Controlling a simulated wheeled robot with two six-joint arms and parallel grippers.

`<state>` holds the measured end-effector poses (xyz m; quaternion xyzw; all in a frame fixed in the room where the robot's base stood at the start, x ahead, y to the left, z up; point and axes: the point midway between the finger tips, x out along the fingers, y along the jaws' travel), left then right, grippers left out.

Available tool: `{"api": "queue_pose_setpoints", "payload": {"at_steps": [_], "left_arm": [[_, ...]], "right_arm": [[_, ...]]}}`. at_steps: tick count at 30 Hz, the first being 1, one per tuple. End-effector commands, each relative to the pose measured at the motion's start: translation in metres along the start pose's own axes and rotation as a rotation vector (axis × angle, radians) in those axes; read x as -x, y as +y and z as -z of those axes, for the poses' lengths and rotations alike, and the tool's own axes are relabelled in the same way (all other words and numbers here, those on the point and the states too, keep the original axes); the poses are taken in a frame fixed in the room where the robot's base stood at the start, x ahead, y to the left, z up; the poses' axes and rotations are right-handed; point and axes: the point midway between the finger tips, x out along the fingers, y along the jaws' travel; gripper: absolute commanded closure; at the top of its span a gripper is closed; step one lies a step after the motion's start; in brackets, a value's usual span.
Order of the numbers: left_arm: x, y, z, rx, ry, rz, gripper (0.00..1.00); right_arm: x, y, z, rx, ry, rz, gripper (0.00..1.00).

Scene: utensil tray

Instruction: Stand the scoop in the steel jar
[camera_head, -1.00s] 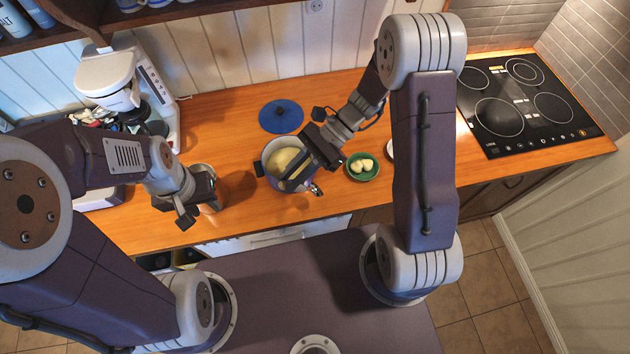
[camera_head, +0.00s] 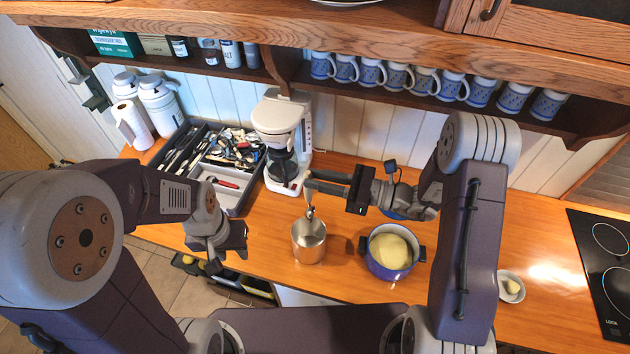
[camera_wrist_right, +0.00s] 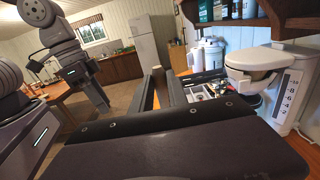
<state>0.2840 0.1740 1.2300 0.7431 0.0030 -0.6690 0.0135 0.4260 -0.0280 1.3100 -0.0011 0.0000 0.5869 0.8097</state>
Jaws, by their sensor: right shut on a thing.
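The steel jar (camera_head: 309,243) stands upright on the wooden counter, left of the blue pot. My right gripper (camera_head: 312,182) is shut on the scoop (camera_head: 310,211), above the jar's far side. The scoop hangs down, its metal lower end at the jar's mouth. I cannot tell whether that end is inside the rim. In the right wrist view a tan piece, seemingly the scoop's handle (camera_wrist_right: 157,84), shows between the fingers. My left gripper (camera_head: 228,250) is open and empty, left of the jar near the counter's front edge.
The blue pot (camera_head: 391,266) with yellow contents stands right of the jar. A coffee maker (camera_head: 284,135) and a utensil tray (camera_head: 243,196) are behind and left. A shelf with several mugs (camera_head: 397,77) hangs above.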

Motion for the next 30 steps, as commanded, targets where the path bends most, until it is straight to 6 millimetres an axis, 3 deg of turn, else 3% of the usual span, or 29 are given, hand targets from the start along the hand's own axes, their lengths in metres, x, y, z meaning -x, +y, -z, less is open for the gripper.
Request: {"api": "queue_pose_setpoints", "payload": {"at_steps": [30], "left_arm": [[-0.082,-0.002,-0.008,0.0,0.0,0.0,0.64]], "right_arm": [[-0.001,0.001,0.099,0.0,0.001,-0.002,1.0]]}}
